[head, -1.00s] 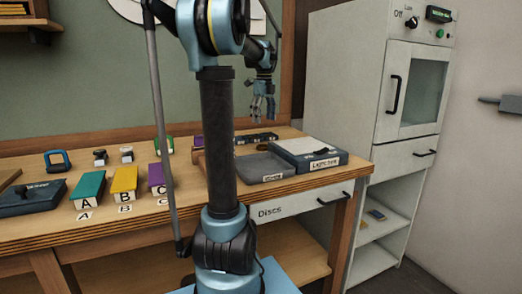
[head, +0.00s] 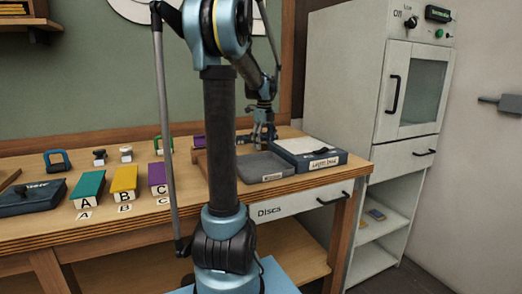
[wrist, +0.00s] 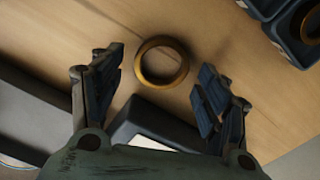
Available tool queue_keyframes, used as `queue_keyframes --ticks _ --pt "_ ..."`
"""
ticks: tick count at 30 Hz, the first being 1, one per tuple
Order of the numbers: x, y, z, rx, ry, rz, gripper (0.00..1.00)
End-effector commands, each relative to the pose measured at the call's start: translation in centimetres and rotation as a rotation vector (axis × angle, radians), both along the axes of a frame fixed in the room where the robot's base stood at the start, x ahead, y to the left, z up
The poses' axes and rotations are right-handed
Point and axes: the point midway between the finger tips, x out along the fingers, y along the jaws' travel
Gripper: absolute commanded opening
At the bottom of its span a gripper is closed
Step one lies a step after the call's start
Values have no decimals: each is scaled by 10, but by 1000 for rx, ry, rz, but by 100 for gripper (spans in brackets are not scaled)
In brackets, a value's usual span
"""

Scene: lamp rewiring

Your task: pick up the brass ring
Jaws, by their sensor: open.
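The brass ring (wrist: 162,62) lies flat on the wooden bench top, seen in the wrist view between and slightly beyond my two fingers. My gripper (wrist: 158,92) is open, with one blue-grey finger on each side of the ring and no contact visible. In the head view my gripper (head: 264,133) is low over the back right of the bench, behind the grey tray. The ring cannot be made out in the head view.
A dark box with a white top (head: 310,153) and a grey tray (head: 262,167) lie close to my gripper. Dark holders (wrist: 297,28) stand at the upper right of the wrist view, one with a ring-shaped part. Coloured blocks A, B and C (head: 124,182) stand farther left.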

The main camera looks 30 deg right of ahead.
Motion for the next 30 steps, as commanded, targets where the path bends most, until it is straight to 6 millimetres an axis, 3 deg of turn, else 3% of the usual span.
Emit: queue_keyframes --ticks 9,11,15,16,26,30 --pt "-1 -1 -5 0 0 -1 69" --pt "-1 -1 -5 0 0 -2 57" --pt "-1 -1 -5 0 0 -2 26" --pt "-1 -1 -5 0 0 -2 22" --pt "-1 -1 -4 0 0 -2 22" --pt "-1 -1 6 0 0 -2 22"
